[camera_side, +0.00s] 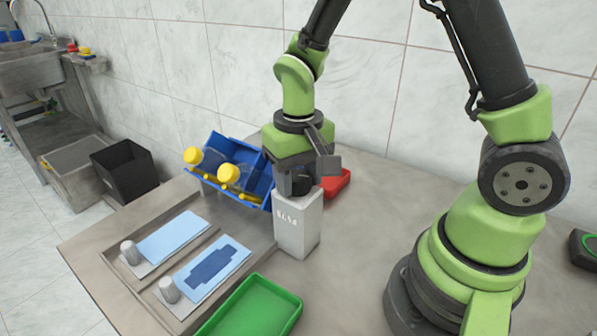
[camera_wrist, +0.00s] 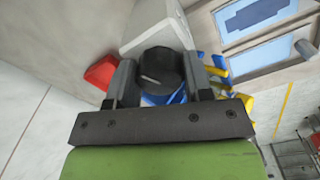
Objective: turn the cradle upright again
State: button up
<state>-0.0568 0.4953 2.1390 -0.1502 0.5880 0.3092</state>
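The blue cradle (camera_side: 258,182) is tilted over toward the left at the back of the bench. In the wrist view only a bit of blue and yellow shows behind the fingers. A black round knob (camera_wrist: 160,70) with a pale line sits by the top of the light grey post (camera_side: 298,225), beside the cradle. My gripper (camera_wrist: 160,78) has one finger on each side of the knob, against it. In the side view my gripper (camera_side: 298,182) partly hides the knob.
A red tray (camera_side: 337,184) lies behind the post and a green tray (camera_side: 252,308) in front. Two light blue panels (camera_side: 173,238) with grey cylinders lie in a recessed frame at the left. A black bin (camera_side: 124,172) stands beyond the bench.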

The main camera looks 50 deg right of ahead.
jog(key=n, duration=0.5)
jog(key=shift+n, duration=0.3)
jog(key=n, duration=0.4)
jog(key=o, duration=0.8)
jog(key=m, duration=0.6)
jog(key=shift+m, duration=0.4)
jog(key=shift+c, duration=0.4)
